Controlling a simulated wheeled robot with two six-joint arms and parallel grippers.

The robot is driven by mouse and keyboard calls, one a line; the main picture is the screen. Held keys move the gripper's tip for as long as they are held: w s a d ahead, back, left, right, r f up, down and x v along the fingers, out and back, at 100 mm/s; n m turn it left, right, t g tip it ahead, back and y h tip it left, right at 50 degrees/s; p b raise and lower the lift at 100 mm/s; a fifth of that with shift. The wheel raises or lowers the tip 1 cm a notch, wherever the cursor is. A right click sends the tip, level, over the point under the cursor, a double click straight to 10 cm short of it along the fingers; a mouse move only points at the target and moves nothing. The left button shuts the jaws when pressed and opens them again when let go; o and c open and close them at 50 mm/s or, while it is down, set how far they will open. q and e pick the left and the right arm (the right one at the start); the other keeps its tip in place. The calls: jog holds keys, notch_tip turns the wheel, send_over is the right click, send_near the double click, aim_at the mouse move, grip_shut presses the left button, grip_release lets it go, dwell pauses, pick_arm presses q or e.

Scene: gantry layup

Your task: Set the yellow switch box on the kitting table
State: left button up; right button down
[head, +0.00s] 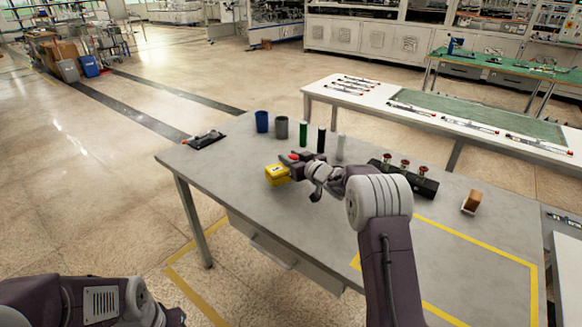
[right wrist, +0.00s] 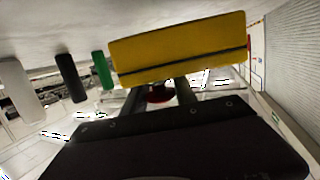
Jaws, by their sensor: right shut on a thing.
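The yellow switch box (head: 277,175) is over the left part of the grey table (head: 235,187). My right gripper (head: 291,167) is shut on it from the right, and a red part shows at the fingers. In the right wrist view the yellow box (right wrist: 180,46) fills the upper middle, at the fingertips. The grey table top lies along the upper edge of that view. Whether the box touches the table or hangs just above it I cannot tell. My left arm is low at the left in the head view; its gripper is out of sight.
A blue cup (head: 262,121), a grey cup (head: 281,127) and green, black and white cylinders stand behind the box. A black block with red knobs (head: 405,178) and a brown holder (head: 472,202) stand right. The yellow-taped area is clear.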

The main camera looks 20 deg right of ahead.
notch_tip(320, 180, down, 3)
jog(key=shift+r+b, duration=0.1)
jog(key=shift+b, duration=0.25)
pick_arm(q)
jog(key=shift+f, duration=0.6)
pick_arm(e)
jog(key=shift+r, duration=0.1)
jog(key=c, duration=1)
grip_release()
jog(key=shift+o, duration=0.2)
jog(key=p+v, duration=0.1)
jog(key=v, duration=1.1)
pick_arm(q)
jog(key=shift+r, duration=0.55)
